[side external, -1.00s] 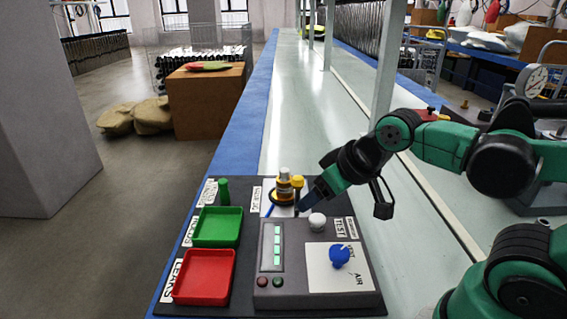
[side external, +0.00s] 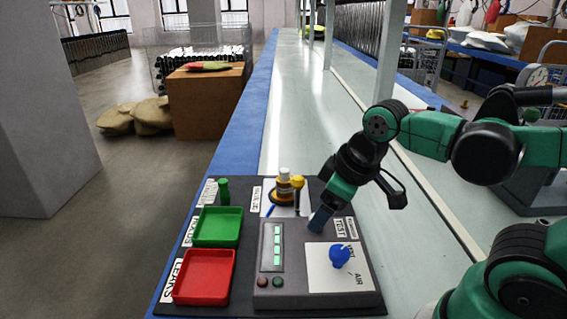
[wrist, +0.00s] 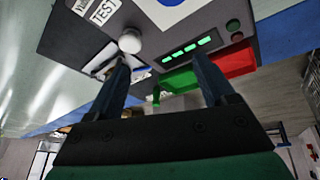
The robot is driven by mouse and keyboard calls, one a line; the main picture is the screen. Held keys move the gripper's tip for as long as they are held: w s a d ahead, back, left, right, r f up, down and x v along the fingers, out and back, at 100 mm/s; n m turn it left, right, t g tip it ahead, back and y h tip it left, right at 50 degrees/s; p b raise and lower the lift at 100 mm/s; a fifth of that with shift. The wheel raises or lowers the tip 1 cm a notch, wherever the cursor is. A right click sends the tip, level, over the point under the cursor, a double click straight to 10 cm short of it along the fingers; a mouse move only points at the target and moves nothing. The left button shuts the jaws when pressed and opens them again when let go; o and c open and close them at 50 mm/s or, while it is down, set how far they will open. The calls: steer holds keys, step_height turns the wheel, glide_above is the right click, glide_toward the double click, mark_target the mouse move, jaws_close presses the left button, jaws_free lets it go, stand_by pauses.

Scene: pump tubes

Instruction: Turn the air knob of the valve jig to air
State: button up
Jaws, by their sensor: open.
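The valve jig (side external: 290,292) is a grey box on a dark mat. Its blue air knob (side external: 340,256) sits on a white plate, with "AIR" printed at the plate's lower edge and another label partly hidden behind the knob. Where the knob points is hard to tell. In the wrist view only a sliver of blue (wrist: 168,3) shows at the top edge. My gripper (side external: 320,222) is open and empty above the jig's far edge, beyond the blue knob. It hides the white round knob in the side view; that white knob (wrist: 130,41) shows near the left fingertip in the wrist view.
A green tray (side external: 218,240) and a red tray (side external: 204,292) lie left of the jig. A green peg (side external: 223,190) stands at the back left.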

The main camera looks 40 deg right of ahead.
mark_target(340, 250)
steer(key=n+g, duration=0.1)
steer(key=s+n+g, duration=0.2)
steer(key=n, duration=0.1)
steer(key=shift+s+a+f, duration=0.15)
steer(key=shift+s+f, duration=0.1)
steer(key=shift+s+f+n+g, duration=0.2)
steer(key=shift+s+n+g, duration=0.25)
steer(key=shift+n+g, duration=0.4)
steer(key=shift+f, duration=2.6)
jaws_close()
